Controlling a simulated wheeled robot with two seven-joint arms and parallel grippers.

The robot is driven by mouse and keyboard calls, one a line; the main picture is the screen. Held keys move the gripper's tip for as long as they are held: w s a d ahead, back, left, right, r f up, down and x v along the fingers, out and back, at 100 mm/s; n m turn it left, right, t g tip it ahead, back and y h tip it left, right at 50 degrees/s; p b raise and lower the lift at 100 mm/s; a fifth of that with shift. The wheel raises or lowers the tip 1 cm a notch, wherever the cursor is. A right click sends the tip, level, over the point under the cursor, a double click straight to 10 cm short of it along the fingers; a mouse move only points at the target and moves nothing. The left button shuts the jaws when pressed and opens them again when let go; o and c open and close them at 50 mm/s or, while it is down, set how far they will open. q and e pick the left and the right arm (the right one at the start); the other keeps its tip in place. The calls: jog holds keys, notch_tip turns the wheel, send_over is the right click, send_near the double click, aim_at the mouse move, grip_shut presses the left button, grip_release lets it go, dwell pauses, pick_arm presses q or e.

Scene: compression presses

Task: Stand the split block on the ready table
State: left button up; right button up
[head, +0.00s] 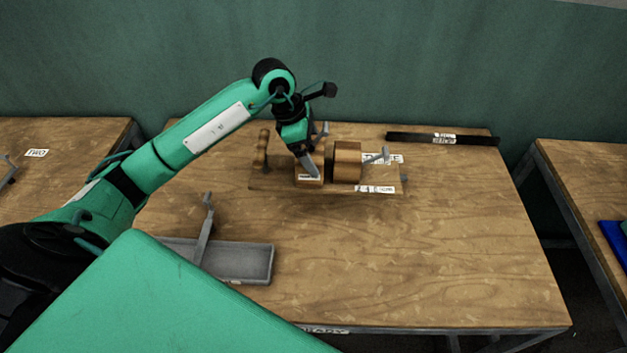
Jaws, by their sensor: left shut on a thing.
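My left gripper (311,158) reaches down over the middle of the table. It is shut on a small wooden block (309,183) with a white label, which I take to be the split block. The block sits in or just above a wooden press (275,182), between its left knob and a thick round wooden piece (347,161). I cannot tell whether it touches the press bed. The fingers hide part of its top. The label on the table's (450,260) front edge is partly covered, so I cannot confirm which table is the ready one. My right gripper is out of view.
A grey tray (255,262) with an upright grey lever (205,228) stands at the front left. A black labelled bar (410,137) lies along the back edge. Other tables stand left (75,135) and right (585,165). The right front of the middle table is clear.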

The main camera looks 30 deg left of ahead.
aim_at(326, 162)
pick_arm(q)
notch_tip(326, 162, down, 7)
jog(key=shift+f+p, duration=0.2)
jog(key=shift+p, duration=0.75)
notch_tip(326, 162, down, 5)
jog(key=shift+p, duration=0.6)
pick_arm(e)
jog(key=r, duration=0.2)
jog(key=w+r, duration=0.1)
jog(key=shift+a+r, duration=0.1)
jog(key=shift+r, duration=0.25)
pick_arm(q)
jog(key=shift+f, duration=0.1)
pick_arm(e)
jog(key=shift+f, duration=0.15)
pick_arm(q)
jog(key=o, duration=1.8)
jog(key=shift+c, duration=0.2)
jog(key=shift+s, duration=0.1)
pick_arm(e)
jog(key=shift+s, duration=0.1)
